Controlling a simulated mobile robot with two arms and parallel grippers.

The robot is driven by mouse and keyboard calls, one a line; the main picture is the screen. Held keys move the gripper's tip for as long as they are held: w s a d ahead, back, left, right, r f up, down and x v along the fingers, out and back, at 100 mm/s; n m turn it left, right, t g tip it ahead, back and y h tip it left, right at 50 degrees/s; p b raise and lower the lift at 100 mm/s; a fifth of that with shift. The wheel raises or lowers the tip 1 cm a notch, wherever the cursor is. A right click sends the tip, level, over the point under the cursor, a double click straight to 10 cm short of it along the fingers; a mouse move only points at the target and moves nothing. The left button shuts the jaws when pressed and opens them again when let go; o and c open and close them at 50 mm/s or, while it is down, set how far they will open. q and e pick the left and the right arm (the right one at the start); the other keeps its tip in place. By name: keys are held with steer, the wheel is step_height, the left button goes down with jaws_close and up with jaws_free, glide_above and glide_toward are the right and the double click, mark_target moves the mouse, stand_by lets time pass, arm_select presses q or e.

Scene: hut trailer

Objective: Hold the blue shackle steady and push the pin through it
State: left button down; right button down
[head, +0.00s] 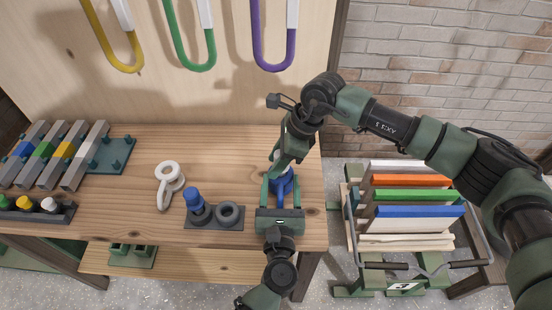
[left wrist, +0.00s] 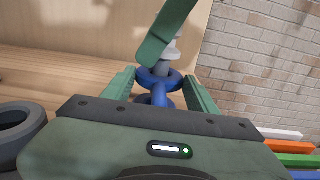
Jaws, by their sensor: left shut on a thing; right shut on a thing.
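The blue shackle (head: 284,186) is at the right end of the wooden bench. My left gripper (head: 281,192) is shut on it, with one finger on each side. In the left wrist view the blue shackle (left wrist: 158,84) shows between the two green fingers. My right gripper (head: 281,158) comes from above, shut just over the shackle. A pale grey pin (left wrist: 172,52) shows under its green finger in the left wrist view, upright at the shackle's upper ring. The right finger hides part of the pin, and I cannot tell how deep it sits.
A pale shackle (head: 163,196) and a dark holder (head: 228,224) with a blue-topped piece (head: 195,201) lie left of my left gripper. A rack of coloured boards (head: 410,195) stands right of the bench. Coloured hooks (head: 272,62) hang behind.

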arm_select(q)
steer(key=shift+r, duration=0.1)
arm_select(e)
steer(key=shift+f, duration=0.55)
steer(key=shift+f, duration=0.1)
arm_select(q)
steer(key=shift+d, duration=0.15)
arm_select(e)
steer(key=shift+s+d+f, duration=0.1)
steer(key=shift+f, duration=0.15)
arm_select(q)
steer(key=shift+s+r, duration=0.1)
arm_select(e)
steer(key=shift+f, duration=0.1)
steer(key=c, duration=0.8)
jaws_free()
steer(key=shift+s, duration=0.2)
steer(key=v, duration=1.2)
steer(key=shift+w+r, duration=0.4)
steer(key=shift+r, duration=0.1)
